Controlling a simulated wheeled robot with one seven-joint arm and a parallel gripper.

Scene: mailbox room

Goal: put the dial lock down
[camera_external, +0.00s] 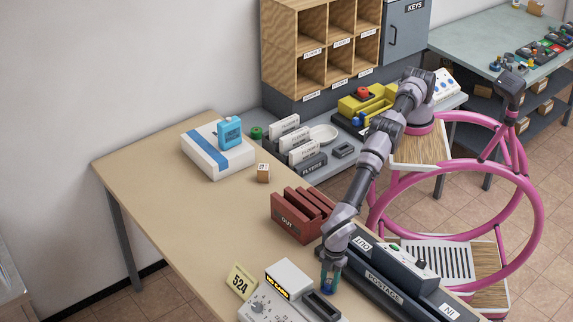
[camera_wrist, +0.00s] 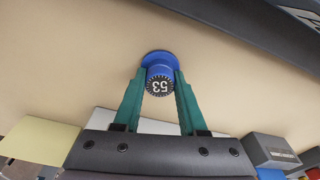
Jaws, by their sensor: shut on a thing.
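The dial lock (camera_wrist: 158,82) is blue, with a black numbered dial marked 53. In the wrist view it sits between the two teal fingertips of my gripper (camera_wrist: 160,92), which is shut on it. In the external view my gripper (camera_external: 330,277) points down near the front of the tan table (camera_external: 205,245), between the grey device and the dark postage rack. The lock is mostly hidden there by the fingers. Tan tabletop shows beyond the lock in the wrist view; I cannot tell whether the lock touches it.
The grey device (camera_external: 291,281) with a lit display stands left of my gripper, beside a yellow 524 card (camera_external: 241,281). The dark postage rack (camera_external: 385,283) is close on the right. A red-brown OUT rack (camera_external: 298,219) stands behind. The table's middle left is clear.

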